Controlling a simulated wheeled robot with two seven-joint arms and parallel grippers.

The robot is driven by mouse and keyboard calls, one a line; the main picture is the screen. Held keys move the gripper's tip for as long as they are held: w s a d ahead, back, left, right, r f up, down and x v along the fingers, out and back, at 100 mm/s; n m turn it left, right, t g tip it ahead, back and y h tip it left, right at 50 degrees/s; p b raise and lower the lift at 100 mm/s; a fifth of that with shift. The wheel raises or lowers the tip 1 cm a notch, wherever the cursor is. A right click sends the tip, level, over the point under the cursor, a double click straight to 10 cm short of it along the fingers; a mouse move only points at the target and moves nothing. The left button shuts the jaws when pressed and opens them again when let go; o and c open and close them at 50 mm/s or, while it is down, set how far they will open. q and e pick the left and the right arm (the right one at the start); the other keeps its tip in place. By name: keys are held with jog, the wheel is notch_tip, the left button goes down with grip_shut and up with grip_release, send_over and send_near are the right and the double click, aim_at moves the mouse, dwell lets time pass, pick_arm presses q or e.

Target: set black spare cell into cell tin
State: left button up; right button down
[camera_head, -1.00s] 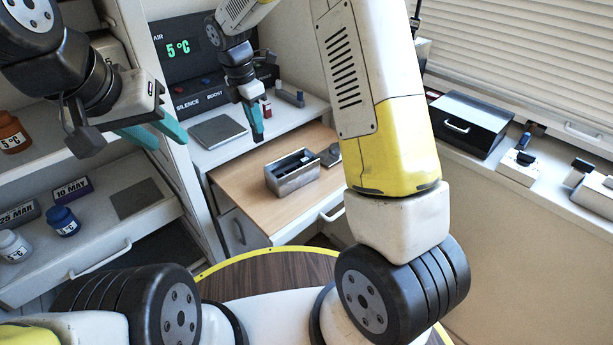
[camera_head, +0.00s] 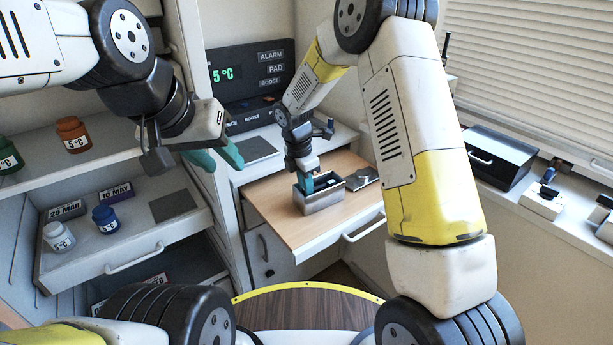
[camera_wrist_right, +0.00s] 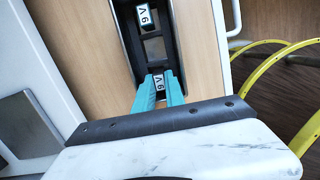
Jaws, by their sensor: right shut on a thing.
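The cell tin (camera_head: 322,200), an open grey metal box, stands on the pulled-out wooden board. My right gripper (camera_head: 306,183) reaches down into its left end. In the right wrist view its teal fingers (camera_wrist_right: 160,90) are shut on a black cell (camera_wrist_right: 159,83) with a 9 V label, at the near end of the tin's dark interior. Whether the cell touches the tin floor is hidden. Another 9 V cell (camera_wrist_right: 146,18) sits further along the tin, apart from the held one. My left gripper (camera_head: 222,158) is open and empty, in front of the shelves at left.
The wooden board (camera_head: 278,205) has bare room around the tin, with a dark flat item (camera_head: 361,178) at its right. A control panel (camera_head: 250,90) stands behind. Shelves with jars, such as a blue one (camera_head: 106,219), are at left. A black box (camera_head: 498,158) sits on the right ledge.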

jog(key=shift+f, duration=0.45)
jog(key=shift+f, duration=0.15)
jog(key=c, duration=1.7)
grip_release()
